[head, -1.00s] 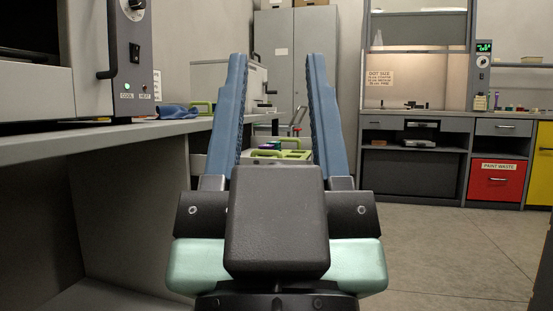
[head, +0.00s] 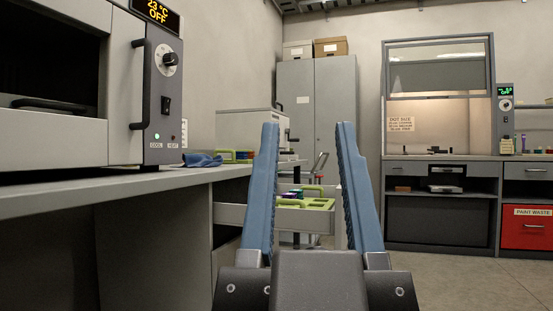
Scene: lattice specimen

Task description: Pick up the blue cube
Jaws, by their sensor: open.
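My gripper (head: 308,126) is in the lower middle of the head view, its two blue fingers pointing up and wide apart with nothing between their tips. Beyond the fingers, a yellow-green tray (head: 318,204) sits in a pulled-out grey drawer (head: 230,217) under the bench. Small coloured pieces (head: 291,197), some bluish or purple, show on the tray. They are too small for me to tell whether one is the blue cube. The right finger and the drawer edge hide part of the tray area.
An oven (head: 160,90) stands on the grey bench (head: 100,184) at the left. A blue cloth (head: 203,160) and another green tray (head: 243,155) lie farther along it. A tall grey cabinet (head: 335,95) stands behind. Open floor (head: 445,277) lies at the right.

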